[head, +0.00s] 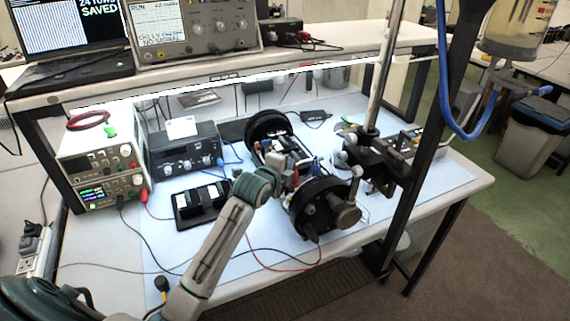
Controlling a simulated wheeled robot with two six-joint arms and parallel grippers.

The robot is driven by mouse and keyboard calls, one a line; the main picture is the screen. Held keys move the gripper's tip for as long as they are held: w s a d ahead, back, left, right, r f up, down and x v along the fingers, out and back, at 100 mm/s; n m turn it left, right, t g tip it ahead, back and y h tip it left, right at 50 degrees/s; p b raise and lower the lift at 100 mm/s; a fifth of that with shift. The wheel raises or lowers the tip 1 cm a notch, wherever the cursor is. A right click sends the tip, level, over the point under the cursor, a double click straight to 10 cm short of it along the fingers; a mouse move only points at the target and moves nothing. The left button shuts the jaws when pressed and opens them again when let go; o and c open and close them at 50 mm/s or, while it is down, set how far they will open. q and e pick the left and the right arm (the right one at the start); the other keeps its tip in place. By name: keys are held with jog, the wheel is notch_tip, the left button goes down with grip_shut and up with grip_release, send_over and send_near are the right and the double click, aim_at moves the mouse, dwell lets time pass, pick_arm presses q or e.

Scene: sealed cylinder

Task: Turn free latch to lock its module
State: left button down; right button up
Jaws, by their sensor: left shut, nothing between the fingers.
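The cylinder assembly lies on the blue mat (400,215) at the middle of the bench, with a black far end ring (266,122) and a black near end cap (322,208). Between them is an open rack of modules and wiring (303,168). My left gripper (283,157) reaches in from the lower left over the rack's left side. Its fingers are small here and look closed and empty; I cannot tell whether they touch a module. The free latch is too small or hidden to pick out. My right gripper is not in view.
A stand with a metal pole and dark clamp (372,158) is close right of the cylinder. Power supplies (100,165), a grey-black instrument (184,150) and a black tray (202,204) stand left. Red and black cables cross the bench's front.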

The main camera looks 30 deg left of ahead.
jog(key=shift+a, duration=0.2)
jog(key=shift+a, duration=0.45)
pick_arm(q)
jog(key=shift+s, duration=0.1)
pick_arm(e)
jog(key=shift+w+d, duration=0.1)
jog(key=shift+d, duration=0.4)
pick_arm(q)
jog(key=b+v, duration=0.3)
jog(key=v, duration=0.7)
jog(key=shift+s, duration=0.3)
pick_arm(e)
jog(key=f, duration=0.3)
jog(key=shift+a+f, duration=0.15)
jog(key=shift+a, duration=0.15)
pick_arm(q)
jog(key=shift+r, duration=0.1)
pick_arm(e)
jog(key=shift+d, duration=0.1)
